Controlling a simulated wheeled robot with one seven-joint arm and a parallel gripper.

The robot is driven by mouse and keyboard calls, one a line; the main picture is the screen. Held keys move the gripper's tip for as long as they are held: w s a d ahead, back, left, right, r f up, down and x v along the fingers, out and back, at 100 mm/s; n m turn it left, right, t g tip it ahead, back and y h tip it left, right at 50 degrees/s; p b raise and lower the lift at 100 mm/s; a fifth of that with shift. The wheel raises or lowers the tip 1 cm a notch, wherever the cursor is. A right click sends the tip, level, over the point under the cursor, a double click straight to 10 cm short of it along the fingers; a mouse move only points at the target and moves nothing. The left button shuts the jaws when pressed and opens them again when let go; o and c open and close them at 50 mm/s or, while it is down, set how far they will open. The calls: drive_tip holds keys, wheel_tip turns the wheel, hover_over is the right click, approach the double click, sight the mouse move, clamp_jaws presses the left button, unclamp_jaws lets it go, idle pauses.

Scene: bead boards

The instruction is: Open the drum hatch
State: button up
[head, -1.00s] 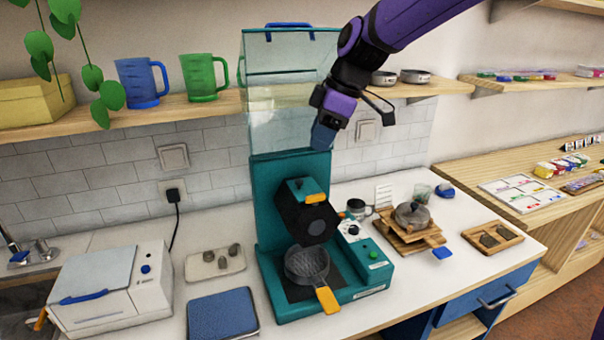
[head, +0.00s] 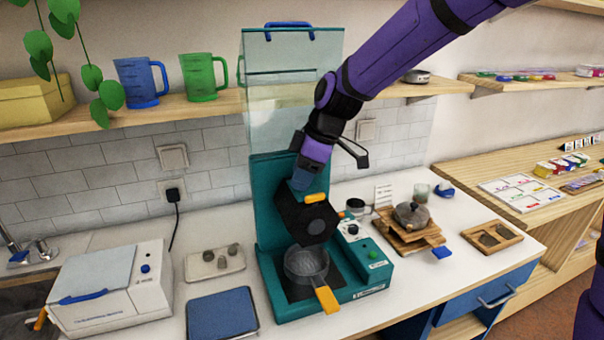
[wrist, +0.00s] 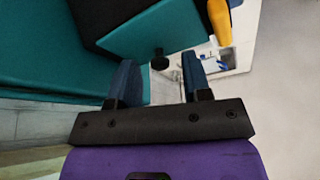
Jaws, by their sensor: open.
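The dark drum (head: 308,217) sits in the teal roaster-like machine (head: 268,225), above a round mesh basket (head: 306,263). The drum's hatch is a teal plate (wrist: 165,25) on the drum, with a small black knob (wrist: 159,60) sticking out; it looks shut. An orange tab (head: 315,198) is beside the plate and shows at the top of the wrist view (wrist: 219,18). My gripper (head: 302,182) is over the drum's top and hides most of the hatch in the head view. In the wrist view its blue fingers (wrist: 160,68) are open, with the knob appearing between their tips; contact is unclear.
The machine's orange-tipped handle (head: 327,299) points forward. A white box appliance (head: 112,285) and blue mat (head: 222,314) are to the left. A pot on wooden boards (head: 410,216) is to the right.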

clamp_jaws()
drive_tip(key=shift+d+r, duration=0.1)
drive_tip(key=y, duration=0.1)
drive_tip(key=d+y, duration=0.1)
drive_tip(key=y, duration=0.1)
drive_tip(key=d+r+g+y, duration=0.1)
drive_tip(key=shift+w+m+y, duration=0.3)
drive_tip(key=shift+w+y, duration=0.05)
drive_tip(key=shift+y, duration=0.05)
drive_tip(key=y, duration=0.1)
drive_tip(key=d+y, duration=0.1)
drive_tip(key=y, duration=0.1)
drive_tip(key=d+g+y, duration=0.1)
drive_tip(key=y, duration=0.1)
drive_tip(key=shift+w+d+r+m, duration=0.15)
drive_tip(key=shift+w+m, duration=0.15)
drive_tip(key=shift+w+d+f+m+g+y, duration=0.15)
drive_tip(key=shift+d+f+m+y, duration=0.35)
drive_tip(key=shift+y, duration=1.45)
drive_tip(key=shift+w+d+f+m+g+y, duration=0.2)
drive_tip(key=shift+d+f+y, duration=0.45)
drive_tip(key=shift+y, duration=1.35)
drive_tip(key=shift+w+d+f+m+t+y, duration=0.15)
drive_tip(key=shift+d+f+m+y, duration=0.45)
drive_tip(key=shift+y, duration=1.35)
drive_tip(key=shift+d+r, duration=0.15)
drive_tip(key=shift+r, duration=0.05)
